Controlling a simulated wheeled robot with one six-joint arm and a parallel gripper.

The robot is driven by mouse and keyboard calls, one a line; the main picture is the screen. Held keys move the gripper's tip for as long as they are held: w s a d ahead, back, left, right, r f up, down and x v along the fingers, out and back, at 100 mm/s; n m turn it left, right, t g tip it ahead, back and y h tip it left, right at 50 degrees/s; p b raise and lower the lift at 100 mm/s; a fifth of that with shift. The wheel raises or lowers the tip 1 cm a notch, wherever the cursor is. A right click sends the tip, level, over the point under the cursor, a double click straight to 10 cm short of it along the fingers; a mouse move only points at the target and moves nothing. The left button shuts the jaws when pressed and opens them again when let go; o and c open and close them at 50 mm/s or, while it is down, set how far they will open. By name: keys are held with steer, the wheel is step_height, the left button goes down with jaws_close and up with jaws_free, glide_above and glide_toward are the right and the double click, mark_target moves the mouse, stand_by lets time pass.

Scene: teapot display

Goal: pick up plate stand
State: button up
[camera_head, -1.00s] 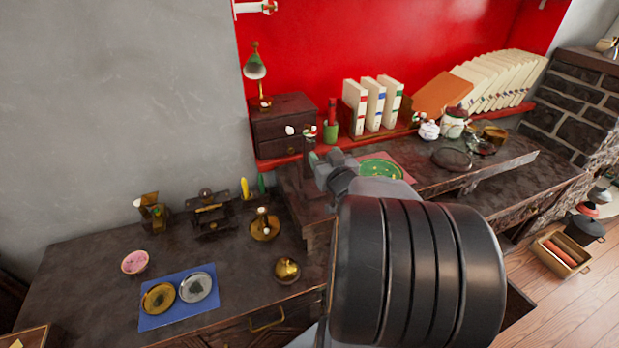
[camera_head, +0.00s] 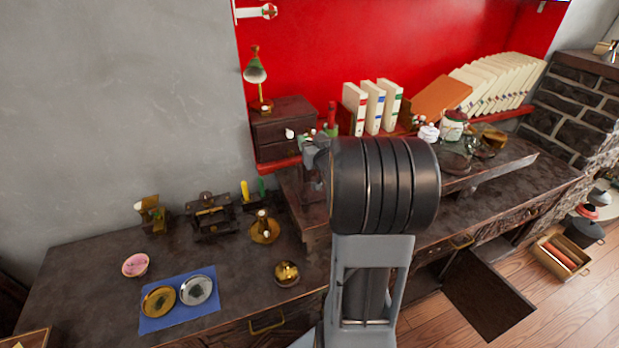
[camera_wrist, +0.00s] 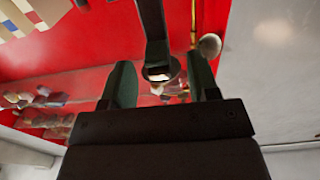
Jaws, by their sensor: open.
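In the wrist view my gripper (camera_wrist: 161,76) is open, with one dark green finger on each side. A dark upright bar (camera_wrist: 152,22) with a pale rounded end shows between the fingers; I cannot tell whether it touches them or whether it is part of the plate stand. In the head view the arm end is over the raised desk, just right of the small drawer box, and its fingers are not clear. A dark wooden stand (camera_head: 209,216) with brass parts stands on the lower left desk, apart from the arm. I cannot tell for sure which thing is the plate stand.
A drawer box (camera_head: 281,133) with a green-shaded lamp (camera_head: 255,72) stands by the red wall. White books (camera_head: 373,108) and jars stand farther right. A blue mat (camera_head: 180,318) with two round plates and a gold pot (camera_head: 287,273) are on the left desk.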

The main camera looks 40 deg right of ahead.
mark_target(307, 134)
steer(key=shift+x, duration=1.75)
steer(key=shift+c, duration=0.2)
jaws_close()
